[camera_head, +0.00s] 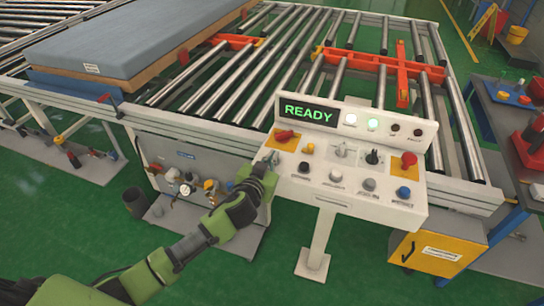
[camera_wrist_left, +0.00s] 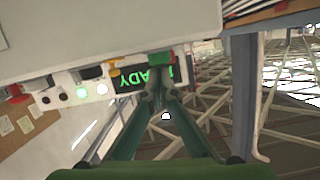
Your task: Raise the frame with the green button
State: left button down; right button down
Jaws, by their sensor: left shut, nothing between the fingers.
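The control panel (camera_head: 350,165) is a tilted white box on a post, with a screen (camera_head: 309,111) reading READY in green. My left gripper (camera_head: 270,160) is shut and empty at the panel's left edge, beside the red knob (camera_head: 285,136). In the left wrist view, my shut fingertips (camera_wrist_left: 162,90) point at a green button-like part (camera_wrist_left: 161,58) at the panel. I cannot tell whether they touch it. In the head view, my gripper seems to hide that part. My right gripper is not in view.
Behind the panel is a roller table (camera_head: 215,92) with an orange cross-shaped frame part (camera_head: 402,70) among its rollers. A grey mattress (camera_head: 125,45) lies at the upper left. A yellow box (camera_head: 440,253) is at the lower right.

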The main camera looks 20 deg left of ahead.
pick_arm(q)
jog(key=shift+f, duration=0.15)
